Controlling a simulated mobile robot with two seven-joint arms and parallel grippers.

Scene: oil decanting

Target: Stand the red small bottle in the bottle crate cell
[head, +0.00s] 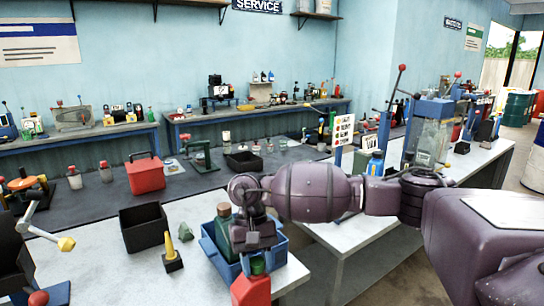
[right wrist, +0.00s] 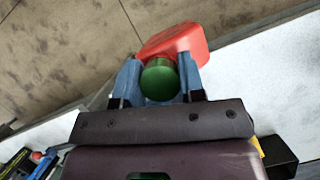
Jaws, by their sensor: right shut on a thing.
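The red small bottle (head: 252,290) with a green cap hangs below my right gripper (head: 256,256) at the bottom of the head view, its lower part cut off by the frame. In the right wrist view, the blue fingers of my right gripper (right wrist: 160,78) are shut on both sides of the green cap, and the red body (right wrist: 180,42) shows beyond it. The blue bottle crate (head: 222,263) stands on the white table just behind and left of the bottle. A dark green bottle (head: 224,220) stands in the crate; my gripper hides much of the cells. My left gripper is not in view.
A yellow-topped cone on a black base (head: 171,252) stands left of the crate. A black open bin (head: 143,229) and a red box (head: 145,174) are farther back left. A blue-capped bottle (head: 375,164) stands on the right table. Floor shows beside the table edge.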

